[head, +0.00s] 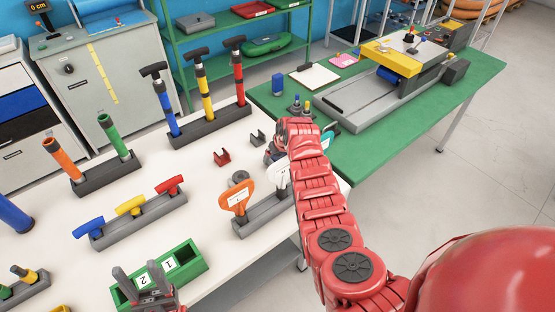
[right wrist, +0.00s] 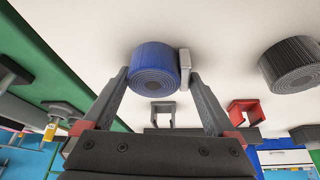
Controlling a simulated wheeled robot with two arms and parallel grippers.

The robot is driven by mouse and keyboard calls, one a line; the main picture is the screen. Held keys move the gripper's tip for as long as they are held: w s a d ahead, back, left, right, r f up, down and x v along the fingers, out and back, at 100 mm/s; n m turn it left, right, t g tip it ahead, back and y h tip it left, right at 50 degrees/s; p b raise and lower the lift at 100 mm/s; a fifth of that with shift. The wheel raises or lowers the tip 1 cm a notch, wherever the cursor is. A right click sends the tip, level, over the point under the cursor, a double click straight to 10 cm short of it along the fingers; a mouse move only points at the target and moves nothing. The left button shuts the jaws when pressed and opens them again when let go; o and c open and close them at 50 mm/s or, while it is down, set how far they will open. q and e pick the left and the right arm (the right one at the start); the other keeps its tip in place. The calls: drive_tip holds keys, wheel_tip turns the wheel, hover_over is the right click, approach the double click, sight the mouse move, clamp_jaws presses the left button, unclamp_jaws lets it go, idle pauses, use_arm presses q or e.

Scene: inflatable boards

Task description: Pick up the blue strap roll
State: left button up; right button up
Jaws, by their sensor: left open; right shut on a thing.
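The blue strap roll (right wrist: 153,70) sits between the two fingers of my right gripper (right wrist: 158,80) in the right wrist view, with a small pale block (right wrist: 188,68) at its side. My right gripper is shut on the roll, close to the white table top. In the head view my right gripper (head: 277,146) is at the table's right part, and the roll is mostly hidden by it and the arm. My left gripper (head: 140,284) is open and empty at the green box by the table's front edge.
A black roll (right wrist: 292,66) lies nearby. An orange paddle (head: 238,197) stands in a grey rack in front. The green box (head: 185,265) has numbered labels. Pumps stand behind.

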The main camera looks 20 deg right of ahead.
drive_tip(key=shift+c, duration=0.5)
drive_tip(key=shift+r, duration=0.1)
